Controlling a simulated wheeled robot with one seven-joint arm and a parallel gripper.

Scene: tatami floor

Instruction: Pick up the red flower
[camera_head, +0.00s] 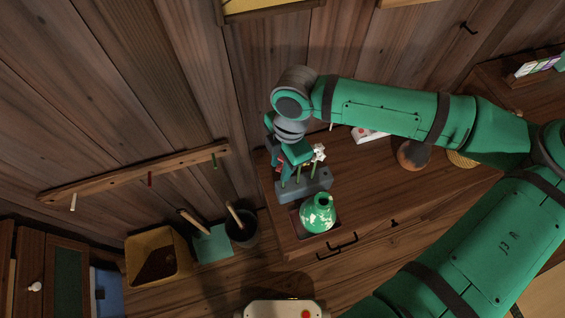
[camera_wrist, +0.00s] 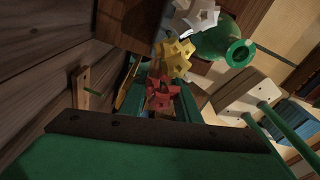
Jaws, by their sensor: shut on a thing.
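The red flower (camera_wrist: 163,93) shows in the wrist view, between the green fingers of my gripper (camera_wrist: 160,82). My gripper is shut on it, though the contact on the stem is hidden. In the head view my gripper (camera_head: 287,158) is low over the left end of the dresser, at a grey flower holder (camera_head: 309,187); its fingers hide most of the red flower. A yellow flower (camera_wrist: 177,57) and a white flower (camera_wrist: 196,16) stand in a row beyond the red one. I cannot tell whether the red stem is still in the holder.
A green vase (camera_head: 318,214) with pale patches stands just in front of the holder. A round brown pot (camera_head: 413,154) stands farther right on the wooden dresser (camera_head: 362,185). A yellow bin (camera_head: 157,259) and a dark bucket (camera_head: 241,227) are on the floor at left.

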